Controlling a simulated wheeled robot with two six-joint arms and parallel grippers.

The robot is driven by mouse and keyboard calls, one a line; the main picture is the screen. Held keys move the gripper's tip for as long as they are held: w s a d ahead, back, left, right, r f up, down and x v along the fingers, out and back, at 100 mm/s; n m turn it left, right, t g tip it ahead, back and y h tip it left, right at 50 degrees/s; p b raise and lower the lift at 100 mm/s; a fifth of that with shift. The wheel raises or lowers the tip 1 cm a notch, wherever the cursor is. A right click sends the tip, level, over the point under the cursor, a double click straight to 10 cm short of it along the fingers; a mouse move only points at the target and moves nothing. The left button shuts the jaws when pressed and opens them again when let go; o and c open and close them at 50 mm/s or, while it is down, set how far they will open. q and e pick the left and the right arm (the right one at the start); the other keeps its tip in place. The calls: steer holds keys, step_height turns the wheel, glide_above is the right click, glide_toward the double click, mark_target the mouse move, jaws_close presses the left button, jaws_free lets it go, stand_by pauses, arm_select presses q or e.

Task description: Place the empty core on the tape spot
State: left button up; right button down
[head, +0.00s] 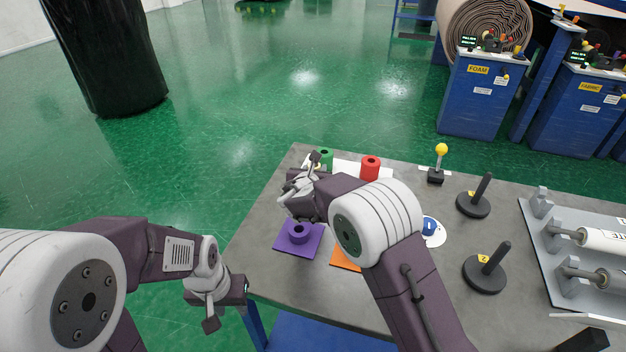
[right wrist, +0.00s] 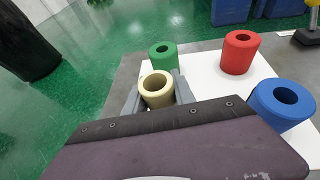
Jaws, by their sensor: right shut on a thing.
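A beige hollow core (right wrist: 156,88) sits between the fingers of my right gripper (right wrist: 155,100), open end up, near a green roll (right wrist: 163,56). In the head view my right gripper (head: 312,170) is over the table's far left part, and the core is mostly hidden there. The white sheet (right wrist: 205,80) lies below. I cannot make out a tape spot for sure; a white round patch (head: 438,236) with a blue thing on it lies right of my right arm. My left gripper (head: 222,312) is beside the table's left edge, apart from the core; its jaw opening is unclear.
A red roll (right wrist: 239,52) and a blue roll (right wrist: 282,104) stand on the sheet. A purple roll (head: 299,233) stands on a purple mat, with an orange mat (head: 343,260) near it. Two black peg stands (head: 473,207) and a grey rack (head: 545,262) occupy the right side.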

steer(key=shift+w+a+f, duration=0.1)
steer(key=shift+a+f, duration=0.15)
steer(key=shift+a, duration=0.15)
steer(key=shift+f+b, duration=0.35)
steer(key=shift+f, duration=1.65)
steer(key=shift+d+f, duration=0.1)
steer(key=c, duration=1)
jaws_free()
steer(key=shift+c, duration=0.2)
steer(key=shift+s+r, duration=0.2)
steer(key=v, duration=1.1)
steer(key=shift+s+r, duration=0.15)
steer(key=shift+s, duration=0.15)
